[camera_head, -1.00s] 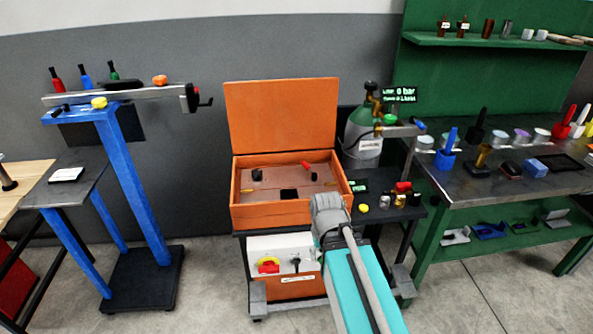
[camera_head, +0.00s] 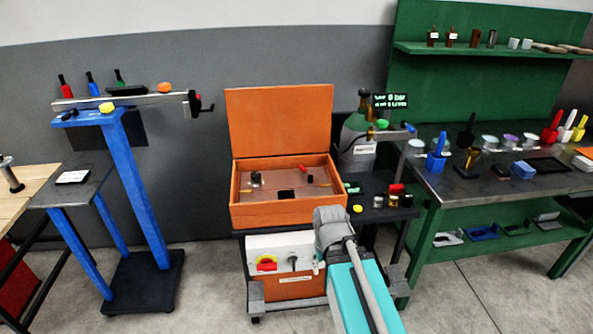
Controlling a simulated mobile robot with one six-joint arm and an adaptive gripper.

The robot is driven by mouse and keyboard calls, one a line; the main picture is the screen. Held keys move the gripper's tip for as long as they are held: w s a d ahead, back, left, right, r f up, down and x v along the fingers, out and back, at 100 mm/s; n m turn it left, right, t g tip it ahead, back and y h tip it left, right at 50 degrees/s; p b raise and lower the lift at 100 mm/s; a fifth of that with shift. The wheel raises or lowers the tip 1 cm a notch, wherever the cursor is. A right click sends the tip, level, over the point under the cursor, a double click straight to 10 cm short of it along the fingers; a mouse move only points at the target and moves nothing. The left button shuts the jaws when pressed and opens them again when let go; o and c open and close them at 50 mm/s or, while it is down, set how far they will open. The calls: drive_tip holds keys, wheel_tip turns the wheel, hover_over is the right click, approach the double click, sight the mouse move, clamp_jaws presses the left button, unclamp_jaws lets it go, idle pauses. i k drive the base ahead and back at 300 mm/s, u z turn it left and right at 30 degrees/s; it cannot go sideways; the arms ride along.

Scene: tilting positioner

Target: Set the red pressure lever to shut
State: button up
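An orange case (camera_head: 245,215) stands with its lid (camera_head: 280,120) open against the wall side. Inside it, near the right of the back wall, is a small red lever (camera_head: 302,168). It is too small to tell clearly which way it is set. A dark knob (camera_head: 256,178) and a black block sit in the same case. My arm comes up from the bottom edge, and its grey joint is in front of the case's lower right corner. My gripper itself does not show, so its opening and its distance from the lever cannot be seen.
A gas cylinder (camera_head: 357,143) with a "0 bar" display (camera_head: 391,100) stands right of the case. A dark shelf (camera_head: 385,214) beside it holds small items. A blue stand (camera_head: 138,190) is at left, a green workbench (camera_head: 432,225) at right. Floor between stand and case is clear.

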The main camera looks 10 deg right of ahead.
sight(310, 177)
drive_tip(key=z, duration=0.1)
drive_tip(key=i, duration=0.95)
drive_tip(key=u, duration=0.05)
